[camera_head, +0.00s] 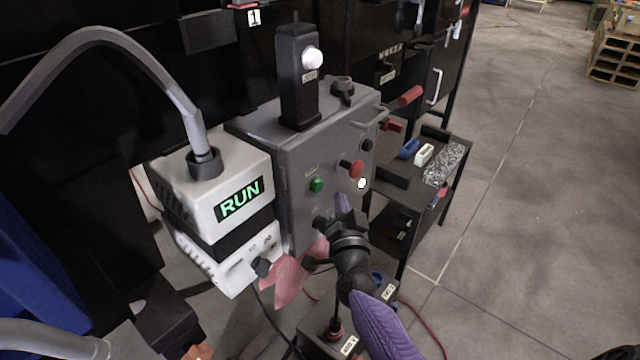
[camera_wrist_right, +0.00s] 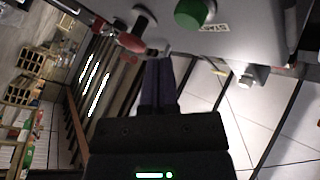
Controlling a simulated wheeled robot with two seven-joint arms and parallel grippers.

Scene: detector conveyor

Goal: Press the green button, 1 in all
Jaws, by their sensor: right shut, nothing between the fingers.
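The green button (camera_head: 317,185) is on the front face of a grey control box (camera_head: 300,155). It also shows large at the top of the wrist view (camera_wrist_right: 190,14). My right gripper (camera_head: 341,202) is shut and empty, its purple fingers together in front of the box. In the head view its tips are right of and slightly below the green button. In the wrist view the fingertips (camera_wrist_right: 159,62) are below and left of the button, with a visible gap. My left gripper is not in view.
A red mushroom knob (camera_head: 352,169) sits right of the green button, close to my right fingertips. A white unit with a RUN display (camera_head: 240,199) stands left of the box. A dark shelf cart (camera_head: 400,205) is at the right. Open floor lies further right.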

